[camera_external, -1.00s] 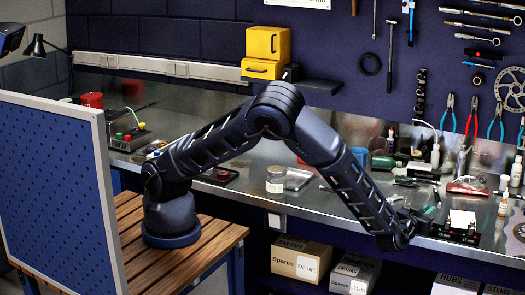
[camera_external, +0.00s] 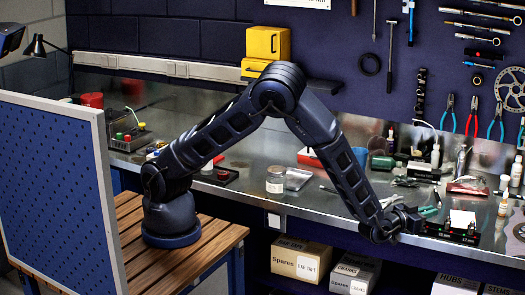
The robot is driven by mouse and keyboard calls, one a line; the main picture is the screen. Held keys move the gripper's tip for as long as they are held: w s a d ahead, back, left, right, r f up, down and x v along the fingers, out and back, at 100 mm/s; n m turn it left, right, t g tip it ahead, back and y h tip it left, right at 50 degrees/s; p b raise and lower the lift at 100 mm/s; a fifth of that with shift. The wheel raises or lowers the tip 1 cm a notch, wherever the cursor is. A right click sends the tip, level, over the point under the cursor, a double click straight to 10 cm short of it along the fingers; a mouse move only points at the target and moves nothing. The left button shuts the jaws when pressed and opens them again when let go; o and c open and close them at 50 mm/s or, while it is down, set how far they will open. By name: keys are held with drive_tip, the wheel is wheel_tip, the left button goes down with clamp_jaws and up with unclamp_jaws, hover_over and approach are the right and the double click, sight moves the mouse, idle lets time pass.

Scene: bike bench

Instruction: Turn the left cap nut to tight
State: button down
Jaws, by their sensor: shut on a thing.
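A black fixture (camera_external: 452,234) with a white card (camera_external: 462,218) standing on it sits near the front edge of the bench, right of centre. My gripper (camera_external: 422,221) is low at the bench's front edge, just left of this fixture and reaching toward its left end. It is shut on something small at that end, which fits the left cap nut. The nut itself is hidden by the gripper and too small to make out, so how tight it is cannot be told.
Green-handled pliers (camera_external: 428,211) lie just behind my gripper. Bottles and tools crowd the bench behind the fixture. Boxes (camera_external: 300,262) stand on the shelf below.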

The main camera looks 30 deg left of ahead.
drive_tip(key=c, duration=1.5)
unclamp_jaws()
drive_tip(key=v, duration=1)
drive_tip(key=shift+s+a, duration=0.2)
drive_tip(key=shift+s, duration=0.05)
